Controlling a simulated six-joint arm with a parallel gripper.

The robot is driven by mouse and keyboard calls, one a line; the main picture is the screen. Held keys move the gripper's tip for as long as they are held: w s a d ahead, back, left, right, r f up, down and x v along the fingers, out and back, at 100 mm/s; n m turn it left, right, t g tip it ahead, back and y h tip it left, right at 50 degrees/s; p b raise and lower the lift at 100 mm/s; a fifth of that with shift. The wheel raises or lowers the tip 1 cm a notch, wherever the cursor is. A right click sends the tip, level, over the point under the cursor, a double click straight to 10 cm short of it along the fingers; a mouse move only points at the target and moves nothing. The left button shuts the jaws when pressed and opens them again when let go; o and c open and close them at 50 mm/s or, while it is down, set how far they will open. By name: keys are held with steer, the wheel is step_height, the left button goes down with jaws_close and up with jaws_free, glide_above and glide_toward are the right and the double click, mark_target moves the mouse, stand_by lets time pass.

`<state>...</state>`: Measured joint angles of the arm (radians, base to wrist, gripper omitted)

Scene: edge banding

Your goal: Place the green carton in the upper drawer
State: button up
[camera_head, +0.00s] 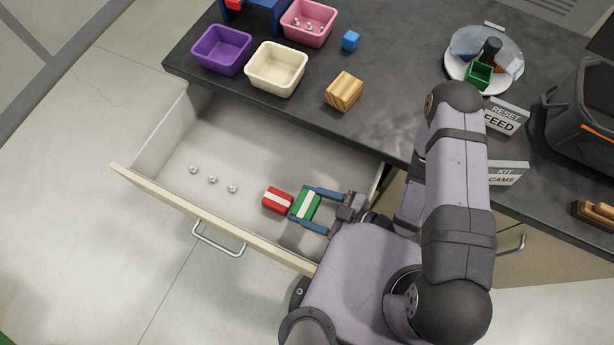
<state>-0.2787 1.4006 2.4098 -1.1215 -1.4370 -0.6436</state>
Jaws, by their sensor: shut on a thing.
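The green carton (302,203) has a white stripe and is inside the open drawer (247,134), toward its right end. My gripper (311,208) is in the drawer from the right, with its blue fingers on either side of the green carton, shut on it. I cannot tell whether the carton rests on the drawer floor. A red carton (271,200) with a white stripe lies just left of the green one, very close to it. My arm hides the drawer's right front corner.
Several silver balls (212,179) lie on the drawer floor at left. The drawer's middle back is clear.

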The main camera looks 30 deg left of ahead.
steer(key=o, duration=1.1)
steer(key=shift+d+f, duration=0.1)
steer(key=shift+f, duration=0.5)
steer(key=shift+r, duration=0.1)
steer(key=shift+w+r+p, duration=0.1)
steer(key=shift+r+p, duration=0.3)
steer(key=shift+r, duration=0.1)
steer(key=shift+w+r, duration=0.1)
steer(key=shift+w, duration=0.05)
steer(key=p+v, duration=0.1)
steer(key=v, duration=0.2)
steer(key=shift+r, duration=0.3)
steer(key=p, duration=0.4)
glide_toward(312, 205)
steer(key=shift+d+r, duration=0.2)
steer(key=shift+d, duration=0.1)
